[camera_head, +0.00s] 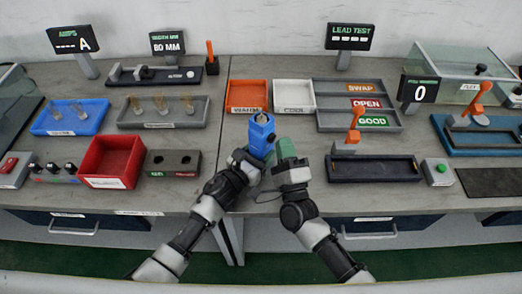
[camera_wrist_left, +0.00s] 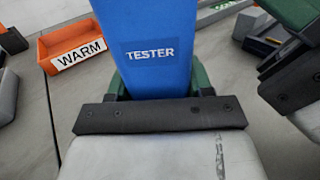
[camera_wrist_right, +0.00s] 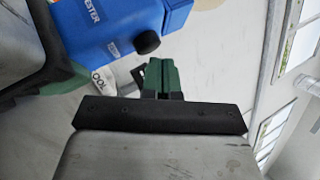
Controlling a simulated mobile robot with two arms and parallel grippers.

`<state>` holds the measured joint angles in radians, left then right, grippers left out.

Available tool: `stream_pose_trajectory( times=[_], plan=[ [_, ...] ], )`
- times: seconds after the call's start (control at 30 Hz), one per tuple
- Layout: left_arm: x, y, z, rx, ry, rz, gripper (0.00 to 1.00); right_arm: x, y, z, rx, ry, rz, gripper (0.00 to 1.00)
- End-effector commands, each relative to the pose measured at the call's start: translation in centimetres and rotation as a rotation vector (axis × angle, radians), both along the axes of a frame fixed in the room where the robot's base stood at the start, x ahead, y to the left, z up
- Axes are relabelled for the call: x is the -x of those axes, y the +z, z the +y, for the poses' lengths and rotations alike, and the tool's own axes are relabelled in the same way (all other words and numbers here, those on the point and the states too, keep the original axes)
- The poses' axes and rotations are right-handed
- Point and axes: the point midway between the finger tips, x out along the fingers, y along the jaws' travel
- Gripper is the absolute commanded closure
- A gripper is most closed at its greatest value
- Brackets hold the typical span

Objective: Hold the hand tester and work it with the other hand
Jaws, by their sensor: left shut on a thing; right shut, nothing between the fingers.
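The blue hand tester (camera_head: 261,136) is held upright above the middle of the bench, in front of the warm and cool trays. My left gripper (camera_head: 255,158) is shut on its lower body. In the left wrist view the tester (camera_wrist_left: 155,50) shows its "TESTER" label between green fingers. My right gripper (camera_head: 286,150) is shut and empty, close beside the tester on its right. In the right wrist view the shut green fingertips (camera_wrist_right: 163,75) are near a black knob (camera_wrist_right: 147,42) on the tester's side. They look apart from it.
Behind are the orange WARM tray (camera_head: 246,97), the white COOL tray (camera_head: 294,96) and the grey SWAP/OPEN/GOOD tray (camera_head: 340,119). A red bin (camera_head: 113,160) stands left. A dark fixture with an orange lever (camera_head: 374,168) stands right. Bench near the front edge is mostly bare.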

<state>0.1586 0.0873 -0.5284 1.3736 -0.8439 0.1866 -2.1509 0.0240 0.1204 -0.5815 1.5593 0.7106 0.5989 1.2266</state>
Motion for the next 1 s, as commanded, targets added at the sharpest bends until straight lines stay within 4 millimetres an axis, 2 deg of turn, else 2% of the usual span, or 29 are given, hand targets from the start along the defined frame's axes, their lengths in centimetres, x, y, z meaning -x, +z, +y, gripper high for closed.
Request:
stream_pose_trajectory(
  times=[0.17, 0.63, 0.97, 1.0],
  plan=[
    [0.0, -0.1, 0.0, 0.0, 0.0, 0.001, 0.81, 0.5, -0.1, -0.7, 0.001, -0.001, 0.001, 1.0],
    [0.0, -0.1, 0.0, 0.0, 0.0, 0.001, 0.81, 3.3, 0.0, -4.3, 0.001, -0.001, 0.0, 1.0],
    [0.0, -0.1, 0.0, 0.0, 0.0, 0.001, 0.81, 3.6, 0.0, -4.8, -0.001, -0.001, -0.001, 1.0],
    [0.0, -0.1, 0.0, 0.0, 0.0, 0.001, 0.48, 3.6, 0.0, -4.8, -0.001, -0.001, -0.001, 1.0]
  ],
)
